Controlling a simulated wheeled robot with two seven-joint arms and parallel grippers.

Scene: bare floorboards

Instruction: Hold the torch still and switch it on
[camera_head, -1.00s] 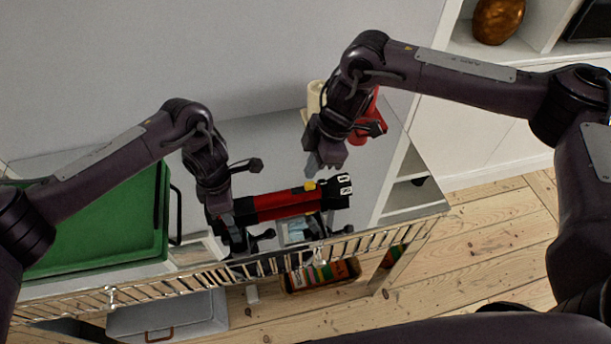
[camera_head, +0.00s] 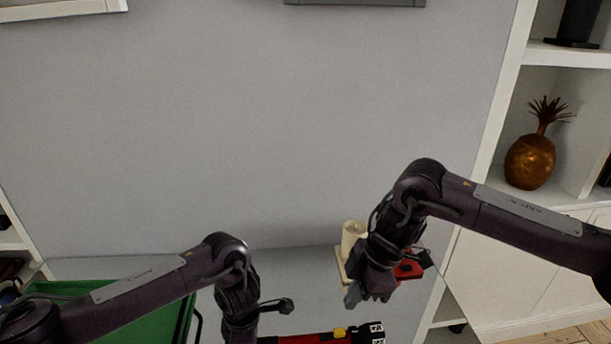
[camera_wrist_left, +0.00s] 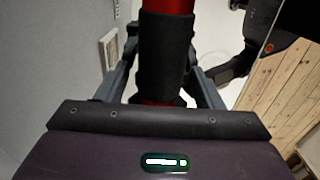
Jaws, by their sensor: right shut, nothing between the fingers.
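The torch (camera_head: 312,339) lies across the bottom edge of the head view, mostly cut off. Its red body, yellow switch (camera_head: 340,332) and black head with white marks show. In the left wrist view its black grip (camera_wrist_left: 165,60) stands between the fingers of my left gripper (camera_wrist_left: 165,75), which seem closed on it from both sides. In the head view, the left gripper's fingers are below the picture. My right gripper (camera_head: 355,297) is shut and empty, above and slightly right of the switch in the picture, apart from it.
A green tray (camera_head: 150,328) lies at the left on the table. A cream object (camera_head: 352,238) and a red object (camera_head: 408,269) stand behind and beside my right wrist. White shelves with a golden pineapple (camera_head: 530,160) are at the right. A grey wall is behind.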

